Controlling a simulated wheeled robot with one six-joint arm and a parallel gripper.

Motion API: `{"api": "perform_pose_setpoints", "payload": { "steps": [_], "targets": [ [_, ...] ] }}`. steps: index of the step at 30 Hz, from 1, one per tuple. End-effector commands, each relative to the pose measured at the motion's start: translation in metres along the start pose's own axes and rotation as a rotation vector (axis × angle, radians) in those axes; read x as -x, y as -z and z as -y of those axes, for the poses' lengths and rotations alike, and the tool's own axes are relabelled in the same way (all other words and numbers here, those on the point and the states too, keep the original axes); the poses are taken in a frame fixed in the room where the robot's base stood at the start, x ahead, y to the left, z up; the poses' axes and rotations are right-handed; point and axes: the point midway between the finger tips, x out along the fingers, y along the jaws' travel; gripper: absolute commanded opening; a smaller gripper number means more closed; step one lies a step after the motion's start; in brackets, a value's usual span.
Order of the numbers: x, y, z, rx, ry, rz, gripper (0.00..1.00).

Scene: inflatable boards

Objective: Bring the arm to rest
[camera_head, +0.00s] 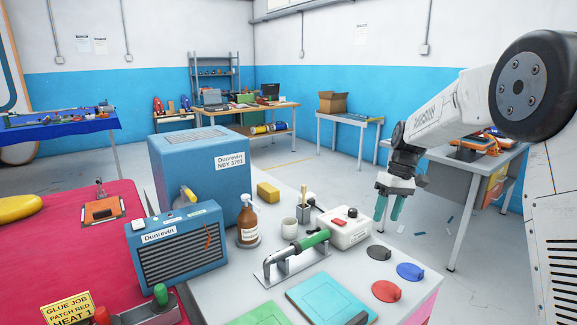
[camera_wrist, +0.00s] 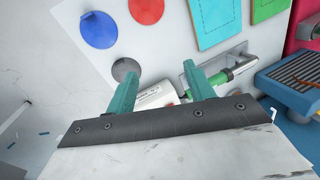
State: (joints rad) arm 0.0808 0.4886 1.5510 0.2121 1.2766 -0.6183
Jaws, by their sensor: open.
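My gripper (camera_head: 388,206) has two teal fingers and hangs from my white arm at the right of the head view. It is open, with nothing between the fingers. The fingers point down, above the right edge of the grey worktable (camera_head: 224,290). In the wrist view the gripper (camera_wrist: 165,88) shows its fingers spread apart, with the white control box (camera_wrist: 155,97) seen beyond them. The green-handled tool (camera_head: 313,240) lies in its metal stand left of the gripper.
Black, red and blue discs (camera_head: 410,271) lie near the table's right edge. Open floor lies right of the table.

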Motion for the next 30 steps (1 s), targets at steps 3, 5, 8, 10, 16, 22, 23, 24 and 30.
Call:
{"api": "perform_pose_setpoints", "payload": {
  "steps": [3,5,8,10,16,22,23,24,30],
  "targets": [
    [0.019,-0.055,0.036,-0.126,-0.034,0.018,0.53],
    [0.025,-0.082,0.052,-0.183,-0.052,0.024,0.53],
    [0.031,-0.127,0.077,-0.269,-0.082,0.027,0.53],
    [0.033,-0.158,0.095,-0.323,-0.103,0.026,0.53],
    [0.028,-0.244,0.138,-0.441,-0.163,0.005,0.53],
    [0.01,-0.32,0.173,-0.492,-0.216,-0.044,0.53],
    [0.007,-0.33,0.177,-0.492,-0.223,-0.054,0.53],
    [0.003,-0.342,0.182,-0.487,-0.232,-0.067,0.53],
    [-0.003,-0.375,0.199,-0.46,-0.263,-0.149,0.53]
  ]
}}
